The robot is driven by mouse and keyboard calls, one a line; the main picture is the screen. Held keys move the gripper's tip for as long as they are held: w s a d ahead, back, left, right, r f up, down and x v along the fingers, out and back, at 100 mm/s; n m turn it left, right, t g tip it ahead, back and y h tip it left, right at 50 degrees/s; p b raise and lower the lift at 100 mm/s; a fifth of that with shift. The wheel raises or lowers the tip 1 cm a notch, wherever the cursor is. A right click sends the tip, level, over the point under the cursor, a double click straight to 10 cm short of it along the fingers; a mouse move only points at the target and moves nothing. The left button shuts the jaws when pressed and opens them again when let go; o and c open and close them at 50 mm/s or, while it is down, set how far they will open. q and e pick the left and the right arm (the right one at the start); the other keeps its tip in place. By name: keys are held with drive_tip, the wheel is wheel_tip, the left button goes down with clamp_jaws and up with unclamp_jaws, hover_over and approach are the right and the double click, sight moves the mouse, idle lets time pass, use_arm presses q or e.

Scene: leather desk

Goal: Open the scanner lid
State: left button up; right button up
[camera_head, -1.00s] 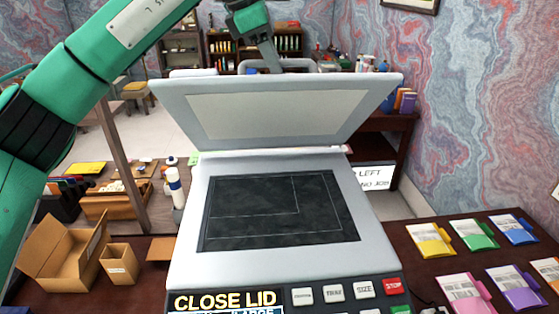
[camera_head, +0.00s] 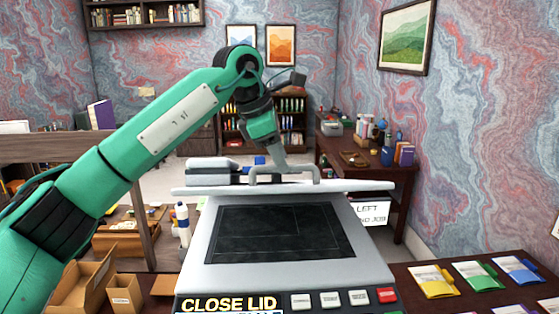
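The scanner has a pale grey body with a dark glass bed (camera_head: 278,234). Its lid (camera_head: 225,190) stands raised at an angle above the bed and shows almost edge-on as a thin pale band, leaving the glass in sight. A grey bar handle (camera_head: 262,172) shows above the lid. My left arm comes in from the left, and my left gripper (camera_head: 284,157) points down at this handle and appears to touch it. I cannot tell whether its fingers are closed around the bar. My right gripper is not in view.
The front panel (camera_head: 230,303) reads CLOSE LID, beside a red button (camera_head: 386,295). Coloured folders (camera_head: 475,275) lie at the right. An open cardboard box (camera_head: 80,287) stands at the left. A shelf with binders (camera_head: 290,115) is behind.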

use_arm(q)
drive_tip(key=shift+w+a+r+p, duration=0.2)
drive_tip(key=shift+w+r+p, duration=0.05)
drive_tip(key=shift+r+p, duration=0.45)
drive_tip(key=w+a+r+p, duration=0.1)
drive_tip(key=a+r+p, duration=0.1)
drive_tip(key=r+p, duration=0.3)
drive_tip(key=w+a+r+p, duration=0.1)
drive_tip(key=a+r+p, duration=0.2)
drive_tip(key=r+p, duration=0.2)
wheel_tip(320, 180, up, 3)
drive_tip(key=shift+w+a+f, duration=0.1)
drive_tip(key=shift+w+a, duration=0.2)
drive_tip(key=shift+w, duration=0.1)
idle(0.5)
idle(0.5)
